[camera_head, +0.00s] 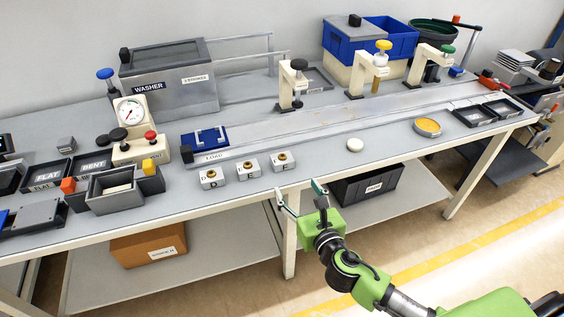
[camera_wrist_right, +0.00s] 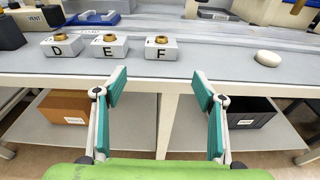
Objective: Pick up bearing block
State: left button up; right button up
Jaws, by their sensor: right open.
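Three small grey bearing blocks with brass-coloured tops stand in a row on the bench, lettered D, E and F in the wrist view. Block D (camera_head: 212,179) is at the left, block E (camera_head: 249,169) in the middle and block F (camera_head: 284,162) at the right. They also show in the wrist view as D (camera_wrist_right: 60,46), E (camera_wrist_right: 109,47) and F (camera_wrist_right: 161,48). My right gripper (camera_head: 301,193) is open and empty in front of the bench edge, nearest block F. Its two teal finger pads (camera_wrist_right: 162,98) stand wide apart in the wrist view. My left gripper is not in view.
A white round puck (camera_head: 355,145) and a yellow-rimmed dish (camera_head: 428,127) lie right of the blocks. A blue fixture (camera_head: 205,137) sits behind block D. Grey bins (camera_head: 112,191) stand left. A dark crate (camera_head: 365,187) is on the lower shelf.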

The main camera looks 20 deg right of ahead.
aim_at(285, 164)
jog(key=w, duration=0.8)
jog(key=shift+a+f, duration=0.2)
jog(key=shift+f, duration=0.05)
jog(key=shift+w+f, duration=0.2)
jog(key=shift+w, duration=2.65)
jog(key=shift+d, duration=0.1)
jog(key=c, duration=1.4)
